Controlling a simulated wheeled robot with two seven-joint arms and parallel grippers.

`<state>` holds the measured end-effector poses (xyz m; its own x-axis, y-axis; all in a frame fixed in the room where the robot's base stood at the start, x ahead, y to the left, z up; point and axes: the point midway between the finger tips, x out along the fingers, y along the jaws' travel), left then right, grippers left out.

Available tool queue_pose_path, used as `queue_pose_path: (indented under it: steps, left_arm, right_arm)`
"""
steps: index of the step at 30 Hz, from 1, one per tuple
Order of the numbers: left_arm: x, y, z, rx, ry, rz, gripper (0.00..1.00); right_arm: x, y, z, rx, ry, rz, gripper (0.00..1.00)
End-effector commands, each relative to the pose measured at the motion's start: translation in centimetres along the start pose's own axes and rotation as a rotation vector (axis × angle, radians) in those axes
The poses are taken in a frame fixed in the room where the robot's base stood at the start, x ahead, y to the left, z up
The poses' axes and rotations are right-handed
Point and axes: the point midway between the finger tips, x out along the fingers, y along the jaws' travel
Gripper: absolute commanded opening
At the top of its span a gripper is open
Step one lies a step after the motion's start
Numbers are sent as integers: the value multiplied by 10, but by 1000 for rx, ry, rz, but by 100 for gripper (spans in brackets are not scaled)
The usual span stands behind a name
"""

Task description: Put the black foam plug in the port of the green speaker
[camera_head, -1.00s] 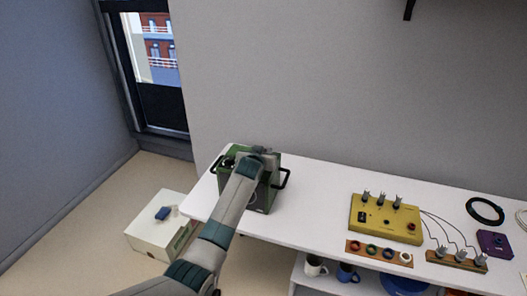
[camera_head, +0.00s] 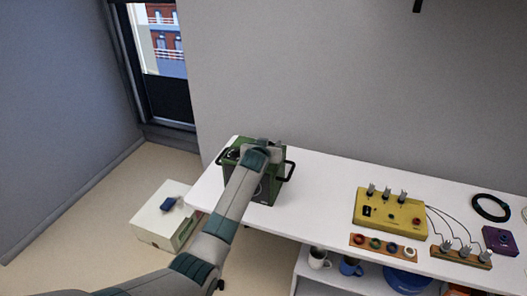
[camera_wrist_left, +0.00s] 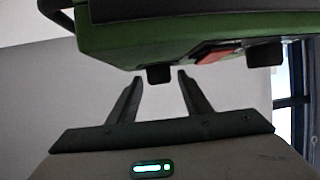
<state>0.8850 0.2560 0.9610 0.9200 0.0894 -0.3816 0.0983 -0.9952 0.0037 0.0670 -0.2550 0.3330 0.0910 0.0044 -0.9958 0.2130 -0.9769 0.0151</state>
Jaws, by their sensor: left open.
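The green speaker (camera_head: 272,190), with black side handles, stands at the left end of the white table. My left arm crosses in front of it and hides part of its front. My left gripper (camera_head: 268,146) is at its top edge, and its fingers are hard to make out there. In the left wrist view the gripper (camera_wrist_left: 160,76) is open. The speaker's green edge (camera_wrist_left: 120,38) fills the top of that view. A small black block (camera_wrist_left: 158,73) at this edge lies between the fingertips with gaps showing; I cannot tell whether it is the foam plug. The port is not clearly visible.
A yellow box (camera_head: 388,213) with switches, a ring board (camera_head: 384,246), a wired wooden block (camera_head: 460,254) and a purple box (camera_head: 499,240) lie to the right. A white box (camera_head: 158,228) bearing a blue object (camera_head: 169,203) stands on the floor. The table's middle is clear.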

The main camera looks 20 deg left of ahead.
Motion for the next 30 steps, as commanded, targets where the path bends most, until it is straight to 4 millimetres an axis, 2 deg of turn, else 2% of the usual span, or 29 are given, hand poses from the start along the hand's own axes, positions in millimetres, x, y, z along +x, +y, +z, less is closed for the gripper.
queue_pose_path:
  steps: [8, 21, 30]
  left_arm:
    - [-29, 0, 1, -1, 2, 1, 45]
    - [-89, 0, 1, -1, 1, 1, 45]
    - [-110, 0, 1, 0, -1, 0, 45]
  right_arm:
    - [4, 1, 1, 0, -1, 1, 31]
    - [13, 1, 2, 0, -1, 1, 31]
    - [16, 1, 2, 0, -1, 1, 31]
